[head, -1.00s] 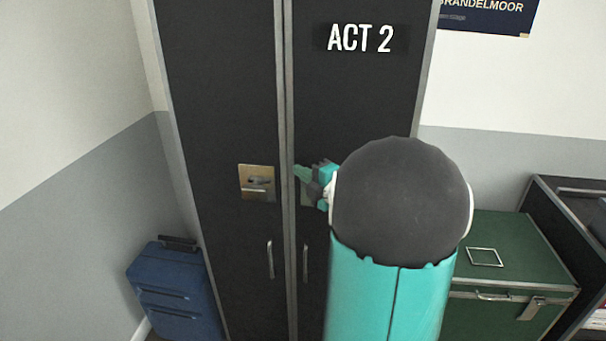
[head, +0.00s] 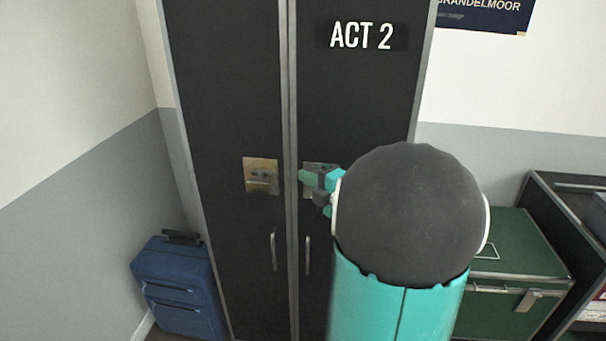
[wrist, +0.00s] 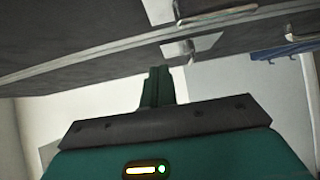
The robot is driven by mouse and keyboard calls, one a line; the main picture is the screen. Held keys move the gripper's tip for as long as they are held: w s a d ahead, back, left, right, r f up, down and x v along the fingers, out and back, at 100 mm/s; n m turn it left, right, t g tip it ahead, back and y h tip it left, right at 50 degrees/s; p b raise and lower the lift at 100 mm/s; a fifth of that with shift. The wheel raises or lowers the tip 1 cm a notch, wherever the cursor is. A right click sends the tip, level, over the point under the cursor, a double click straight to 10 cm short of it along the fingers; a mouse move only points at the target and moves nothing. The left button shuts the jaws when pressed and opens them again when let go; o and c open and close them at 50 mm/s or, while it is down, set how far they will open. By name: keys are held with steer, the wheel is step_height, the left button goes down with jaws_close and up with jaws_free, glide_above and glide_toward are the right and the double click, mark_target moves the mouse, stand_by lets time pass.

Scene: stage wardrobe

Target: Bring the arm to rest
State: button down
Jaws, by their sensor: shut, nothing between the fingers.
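My gripper (head: 308,178) is in front of the tall black wardrobe (head: 345,105), close to the seam between its two doors. Its fingers point left in the head view, and my teal arm hides part of the right door. In the wrist view, my gripper (wrist: 157,88) shows its fingers together, with nothing between them. I cannot tell from the head view whether the fingertips touch the door. A brass latch plate (head: 261,176) is on the left door, left of the fingertips. A second plate on the right door is partly hidden behind my gripper.
Door handles (head: 273,251) stick out below the plates. A blue suitcase (head: 180,285) stands at the lower left. Grey-white walls flank the wardrobe.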

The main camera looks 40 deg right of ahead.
steer(key=s+a, duration=0.1)
steer(key=s, duration=0.7)
steer(key=shift+r, duration=0.15)
steer(key=w+a+n+g+y, duration=0.3)
steer(key=a+n+g+y, duration=0.3)
steer(key=a+n, duration=1)
steer(key=s+a+f+m+g+h, duration=0.1)
steer(key=s+a+m, duration=0.4)
steer(key=m, duration=1.2)
steer(key=s+a+f+m+g+h, duration=0.1)
steer(key=s+a+m+g+h, duration=0.3)
steer(key=a+m, duration=0.7)
steer(key=s+m+g, duration=0.1)
steer(key=s+m, duration=0.1)
steer(key=m, duration=0.3)
steer(key=shift+a+f+m+h, duration=0.2)
steer(key=shift+m+h, duration=0.1)
steer(key=shift+m, duration=0.1)
